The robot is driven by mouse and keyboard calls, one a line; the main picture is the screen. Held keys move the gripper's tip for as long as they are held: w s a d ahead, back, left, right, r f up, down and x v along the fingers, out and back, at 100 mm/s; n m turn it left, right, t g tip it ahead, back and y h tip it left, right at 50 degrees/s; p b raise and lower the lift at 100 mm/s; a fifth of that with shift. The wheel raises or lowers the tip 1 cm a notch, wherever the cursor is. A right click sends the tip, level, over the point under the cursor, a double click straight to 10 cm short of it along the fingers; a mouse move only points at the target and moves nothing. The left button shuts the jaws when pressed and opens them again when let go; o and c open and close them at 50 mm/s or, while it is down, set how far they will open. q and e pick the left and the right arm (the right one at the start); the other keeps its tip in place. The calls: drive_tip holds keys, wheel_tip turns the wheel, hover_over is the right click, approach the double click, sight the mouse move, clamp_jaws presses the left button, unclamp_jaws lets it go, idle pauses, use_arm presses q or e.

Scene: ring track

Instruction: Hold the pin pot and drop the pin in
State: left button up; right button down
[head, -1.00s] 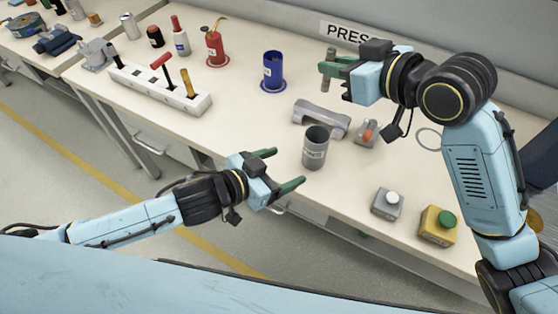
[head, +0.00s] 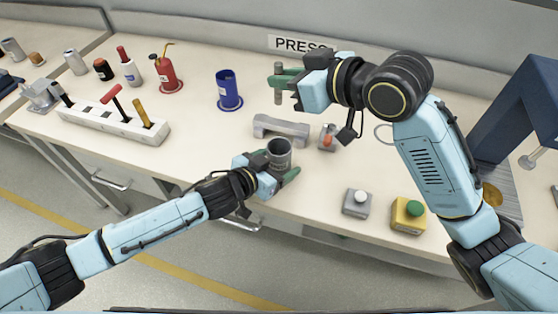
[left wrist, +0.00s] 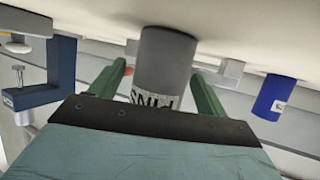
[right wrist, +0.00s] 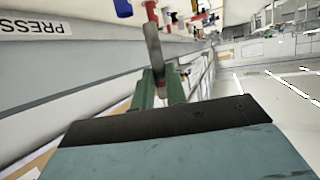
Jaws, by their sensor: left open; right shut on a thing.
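The pin pot (head: 279,151) is a grey open-topped cup standing upright on the bench. In the left wrist view the pin pot (left wrist: 166,62) shows its PINS label. My left gripper (head: 281,168) is open, with its green fingers on either side of the pot; gaps show beside it in the wrist view (left wrist: 160,85). My right gripper (head: 279,76) is shut on the pin (head: 278,96), a grey-brown rod held upright above the bench behind the pot. In the right wrist view the pin (right wrist: 154,48) sticks out between the green fingers (right wrist: 158,85).
A grey handle-shaped block (head: 281,128) and a small device with an orange part (head: 327,138) stand close behind the pot. A blue container (head: 228,90) is to the left. Two button boxes (head: 357,203) (head: 408,214) are to the right. A blue press (head: 515,120) stands far right.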

use_arm(q)
drive_tip(key=shift+w+d+f, duration=0.2)
drive_tip(key=shift+w+d, duration=0.05)
drive_tip(key=shift+w, duration=0.05)
drive_tip(key=c, duration=1.1)
drive_tip(key=shift+o, duration=0.2)
